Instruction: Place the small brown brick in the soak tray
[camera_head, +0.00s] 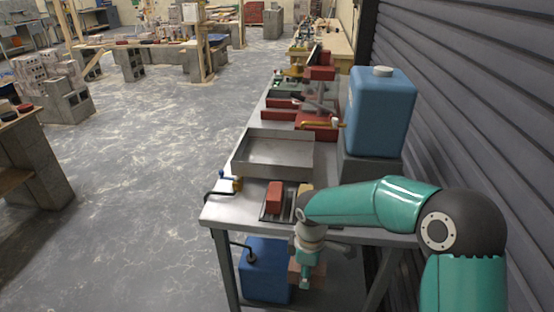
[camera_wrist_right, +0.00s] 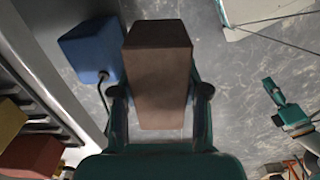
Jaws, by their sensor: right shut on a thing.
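The brown brick (camera_wrist_right: 158,75) is between the fingers of my right gripper (camera_wrist_right: 160,105) in the right wrist view. In the head view my right gripper (camera_head: 306,284) points down in front of the table's near edge, and the brick is partly hidden behind it. The soak tray appears to be the shallow grey metal tray (camera_head: 268,174) on the table, farther back and to the left of the gripper. It looks empty. A teal gripper, seemingly my left (camera_wrist_right: 276,105), shows at the right of the wrist view; its opening is unclear.
A slatted rack with a red brick (camera_head: 274,198) and a partly hidden yellow brick (camera_wrist_right: 10,120) lies at the table's near end. A blue container (camera_head: 378,115) stands on a grey block behind right. A blue box (camera_head: 265,272) sits under the table. A shutter wall borders the right.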

